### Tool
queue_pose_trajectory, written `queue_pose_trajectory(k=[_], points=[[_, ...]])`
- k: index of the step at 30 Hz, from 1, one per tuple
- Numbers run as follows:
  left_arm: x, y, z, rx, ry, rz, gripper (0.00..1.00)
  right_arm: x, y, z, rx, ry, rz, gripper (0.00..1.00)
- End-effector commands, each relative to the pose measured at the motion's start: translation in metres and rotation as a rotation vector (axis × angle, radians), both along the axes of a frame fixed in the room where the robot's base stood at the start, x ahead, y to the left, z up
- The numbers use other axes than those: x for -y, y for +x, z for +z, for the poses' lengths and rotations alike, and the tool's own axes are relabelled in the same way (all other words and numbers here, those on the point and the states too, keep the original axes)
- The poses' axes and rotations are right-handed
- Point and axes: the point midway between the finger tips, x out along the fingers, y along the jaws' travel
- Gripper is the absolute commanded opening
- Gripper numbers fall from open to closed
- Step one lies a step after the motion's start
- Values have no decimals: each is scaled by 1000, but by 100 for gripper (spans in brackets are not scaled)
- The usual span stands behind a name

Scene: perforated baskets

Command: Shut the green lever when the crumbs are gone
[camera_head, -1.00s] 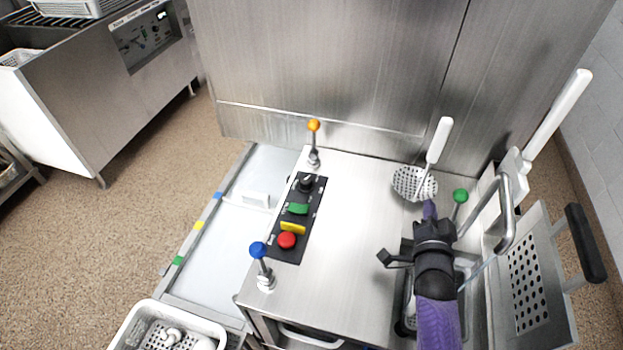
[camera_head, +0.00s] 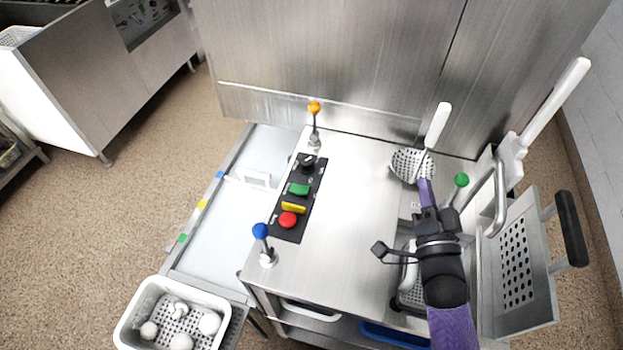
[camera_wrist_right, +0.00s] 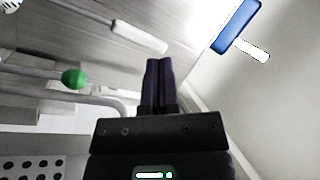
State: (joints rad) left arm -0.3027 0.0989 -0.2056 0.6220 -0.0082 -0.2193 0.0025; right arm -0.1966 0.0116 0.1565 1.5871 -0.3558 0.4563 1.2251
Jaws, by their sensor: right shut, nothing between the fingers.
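The green lever (camera_head: 461,180) has a round green knob and stands at the right side of the steel counter. Its stem is partly hidden behind my right arm. The knob also shows in the right wrist view (camera_wrist_right: 74,78), left of my fingers. My right gripper (camera_head: 424,186) has dark purple fingers that are shut with nothing between them. They are left of the green knob, apart from it, and overlap the skimmer's edge in the head view. The fingers also show in the right wrist view (camera_wrist_right: 158,82). I can make out no crumbs. My left gripper is not in view.
A perforated skimmer (camera_head: 410,166) lies at the back. A blue lever (camera_head: 260,231) and an orange lever (camera_head: 314,108) flank a button panel (camera_head: 300,205). A perforated basket wall (camera_head: 515,262) stands right. A white basket (camera_head: 160,290) holds several pale round things. The counter's middle is clear.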

Motion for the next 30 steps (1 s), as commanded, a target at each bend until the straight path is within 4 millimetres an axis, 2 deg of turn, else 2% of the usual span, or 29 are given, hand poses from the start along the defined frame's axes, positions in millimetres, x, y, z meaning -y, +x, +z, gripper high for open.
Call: queue_pose_trajectory(k=[3, 9, 13, 18, 22, 24, 27, 30], points=[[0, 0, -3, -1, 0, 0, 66, -22, 13, 21, 91, -90, 94, 0], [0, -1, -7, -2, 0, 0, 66, -69, 27, 54, 257, -265, 280, 0], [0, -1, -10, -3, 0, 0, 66, -98, 29, 70, 357, -385, 405, 0], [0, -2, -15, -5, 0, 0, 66, -150, 23, 85, 528, -636, 652, 0], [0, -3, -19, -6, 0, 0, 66, -179, 14, 81, 621, -835, 836, 0], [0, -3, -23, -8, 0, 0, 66, -194, 7, 72, 673, -994, 974, 0], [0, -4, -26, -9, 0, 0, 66, -202, 0, 55, 699, -1199, 1141, 0], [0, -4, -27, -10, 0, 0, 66, -202, -2, 41, 695, -1335, 1243, 0]])
